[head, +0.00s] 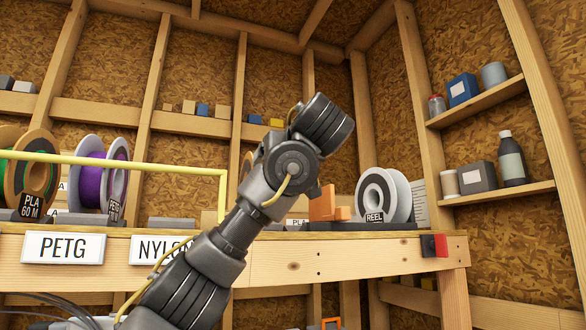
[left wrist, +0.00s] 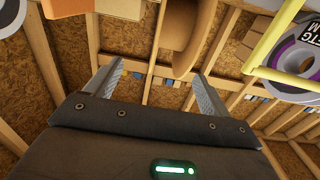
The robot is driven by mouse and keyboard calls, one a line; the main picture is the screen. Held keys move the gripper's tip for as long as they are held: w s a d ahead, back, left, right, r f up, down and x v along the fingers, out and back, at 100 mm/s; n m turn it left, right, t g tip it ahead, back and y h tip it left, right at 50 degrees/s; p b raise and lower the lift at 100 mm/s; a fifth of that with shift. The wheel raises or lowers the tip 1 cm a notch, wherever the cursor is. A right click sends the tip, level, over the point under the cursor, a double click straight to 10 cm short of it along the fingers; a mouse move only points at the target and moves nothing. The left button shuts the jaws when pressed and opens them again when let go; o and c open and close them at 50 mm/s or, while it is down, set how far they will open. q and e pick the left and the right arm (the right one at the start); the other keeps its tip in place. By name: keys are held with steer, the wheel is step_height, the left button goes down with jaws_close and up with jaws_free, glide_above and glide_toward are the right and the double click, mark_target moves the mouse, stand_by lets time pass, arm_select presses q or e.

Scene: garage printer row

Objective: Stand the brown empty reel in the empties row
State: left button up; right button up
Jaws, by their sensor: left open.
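My left gripper (left wrist: 155,75) is open in the left wrist view, its two fingers spread and nothing pressed between them. A brown reel (left wrist: 187,35) shows past the fingertips, nearer the right finger; I cannot tell how far off it is. In the head view my arm crosses the middle and hides most of this reel; a tan edge (head: 247,166) shows beside the arm. The gripper fingers are hidden there. A grey and white reel (head: 385,196) tagged REEL stands upright at the bench's right end. My right gripper is not in view.
A yellow rail (head: 120,162) runs before the left reels, including a purple PETG reel (head: 97,178) and a brown-rimmed PLA reel (head: 36,172). An orange block (head: 322,204) stands left of the REEL-tagged reel. A red and black box (head: 434,245) is on the bench's front edge.

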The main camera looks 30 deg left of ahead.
mark_target(247, 164)
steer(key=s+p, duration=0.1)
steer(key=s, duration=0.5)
arm_select(q)
steer(key=s+a+p+x, duration=0.1)
steer(key=p+x, duration=0.4)
steer(key=x, duration=0.4)
steer(key=shift+a+r, duration=0.3)
steer(key=shift+r, duration=0.05)
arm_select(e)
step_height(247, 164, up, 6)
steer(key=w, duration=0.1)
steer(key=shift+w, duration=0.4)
arm_select(q)
steer(key=shift+s, duration=0.1)
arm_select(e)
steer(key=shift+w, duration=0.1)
arm_select(q)
steer(key=shift+c, duration=0.9)
steer(key=c, duration=1.1)
step_height(247, 164, up, 4)
steer(key=shift+f+p, duration=0.2)
steer(key=shift+p, duration=0.85)
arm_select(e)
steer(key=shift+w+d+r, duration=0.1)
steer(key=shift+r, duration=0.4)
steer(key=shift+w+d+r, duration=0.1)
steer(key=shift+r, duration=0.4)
